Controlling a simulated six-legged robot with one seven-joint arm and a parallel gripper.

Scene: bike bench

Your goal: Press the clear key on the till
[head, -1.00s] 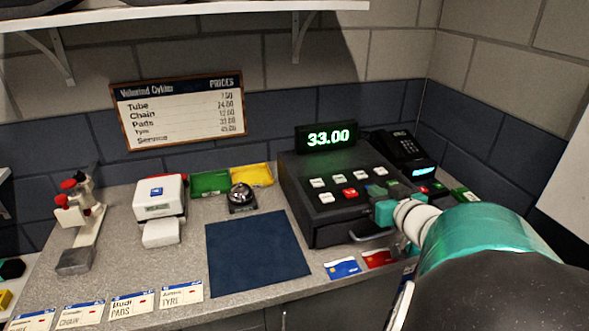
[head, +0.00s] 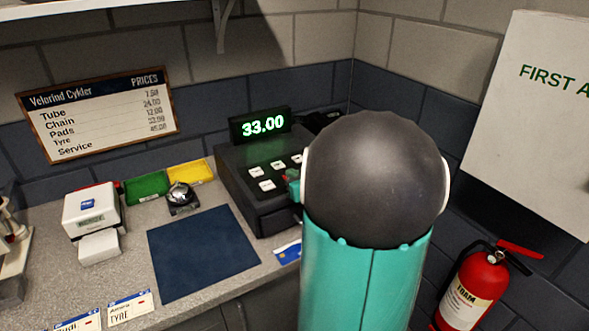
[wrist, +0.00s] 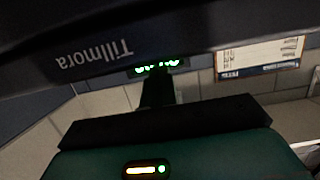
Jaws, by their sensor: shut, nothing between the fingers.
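The till (head: 240,194) is a dark box on the counter, with its keypad on the sloping top. Several white keys (head: 267,185) show. The red key seen earlier is not clearly visible, and no key label can be read. The till's display (head: 263,124) reads 33.00 in green. My gripper (head: 293,184) is shut and empty. Only a little of its teal body shows at the keypad's right, and my arm hides the rest. In the wrist view the till (wrist: 200,40) fills the top, with upside-down lettering. Whether my fingers touch a key cannot be told.
A blue mat (head: 200,252) lies in front of the till, with a blue card (head: 288,251) beside it. A bell (head: 181,196), coloured trays and a white card printer-like device (head: 92,212) stand left. A fire extinguisher (head: 474,290) is at the right.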

